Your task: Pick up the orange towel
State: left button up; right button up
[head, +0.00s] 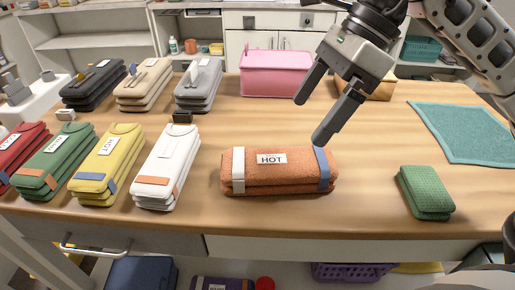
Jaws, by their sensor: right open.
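The orange towel (275,184) lies folded on the wooden table near its front edge in the head view. It has a white band at its left end, a blue band at its right end and a "HOT" label on top. My right gripper (311,119) is open and empty above and behind the towel's right part. Its nearer fingertip overlaps the towel's far right corner in the picture; I cannot tell whether it touches. My left gripper is not in view.
Folded white (168,165), yellow (107,163), green (56,161) and red (23,149) towels lie left. A pink bin (275,74) stands behind. A small green cloth (426,192) and a teal mat (463,131) lie right. Table is clear around the orange towel.

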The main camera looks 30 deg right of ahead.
aim_at(287, 158)
jog(key=shift+h, duration=0.8)
jog(key=f, duration=0.2)
jog(key=w+f, duration=0.1)
jog(key=f, duration=0.2)
jog(key=w+f+b, duration=0.1)
jog(key=f, duration=0.2)
jog(key=shift+a+f, duration=0.2)
jog(key=shift+a, duration=0.05)
jog(key=shift+w+p+x, duration=0.15)
jog(key=shift+x, duration=1.3)
jog(key=shift+w+p+x, duration=0.15)
jog(key=shift+w+x, duration=0.05)
jog(key=shift+x, duration=1.3)
jog(key=shift+d, duration=0.15)
jog(key=c, duration=1.1)
